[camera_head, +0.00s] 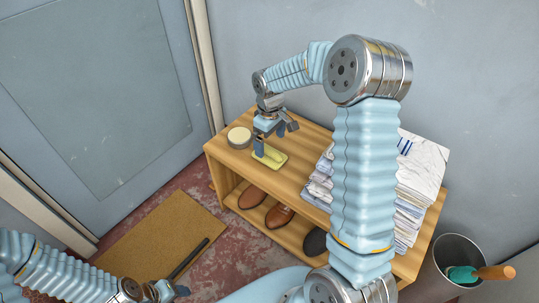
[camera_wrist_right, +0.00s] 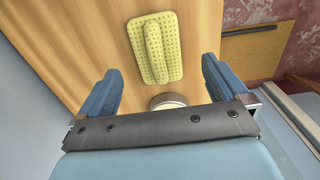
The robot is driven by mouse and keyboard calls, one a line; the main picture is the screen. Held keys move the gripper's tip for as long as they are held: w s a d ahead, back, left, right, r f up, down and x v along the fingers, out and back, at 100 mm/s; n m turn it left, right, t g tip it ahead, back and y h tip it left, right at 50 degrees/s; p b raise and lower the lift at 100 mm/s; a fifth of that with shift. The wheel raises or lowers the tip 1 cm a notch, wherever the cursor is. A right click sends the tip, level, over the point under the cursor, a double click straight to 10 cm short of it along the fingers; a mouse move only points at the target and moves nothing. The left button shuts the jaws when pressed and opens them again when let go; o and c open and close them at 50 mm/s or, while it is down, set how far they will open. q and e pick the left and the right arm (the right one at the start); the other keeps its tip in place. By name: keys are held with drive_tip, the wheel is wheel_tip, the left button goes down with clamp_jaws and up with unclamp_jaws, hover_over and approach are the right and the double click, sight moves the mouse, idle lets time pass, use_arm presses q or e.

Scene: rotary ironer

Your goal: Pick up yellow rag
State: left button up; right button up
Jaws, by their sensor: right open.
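The yellow rag (camera_head: 275,158) lies on the top of the wooden shelf, near its left front part. In the right wrist view it is a dotted yellow rectangle (camera_wrist_right: 173,70) with a raised fold along its middle. My right gripper (camera_head: 270,150) is above the rag, pointing down. In the right wrist view its open jaws (camera_wrist_right: 160,68) show blue fingers on either side of the rag's near end, with nothing held between them. My left gripper (camera_head: 166,292) is at the bottom edge of the head view, and its jaws are not clear.
A round, pale-topped tin (camera_head: 239,136) stands left of the rag. Folded cloths (camera_head: 423,165) are stacked on the shelf's right part, partly behind my right arm. Brown shoes (camera_head: 279,215) sit below. A bin (camera_head: 452,255) stands at right. A dark rod (camera_head: 190,257) is near my left gripper.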

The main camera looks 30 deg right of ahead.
sight(271, 151)
drive_tip(key=f, duration=0.6)
drive_tip(key=shift+w+d, duration=0.1)
drive_tip(key=shift+d, duration=0.1)
drive_tip(key=c, duration=1.1)
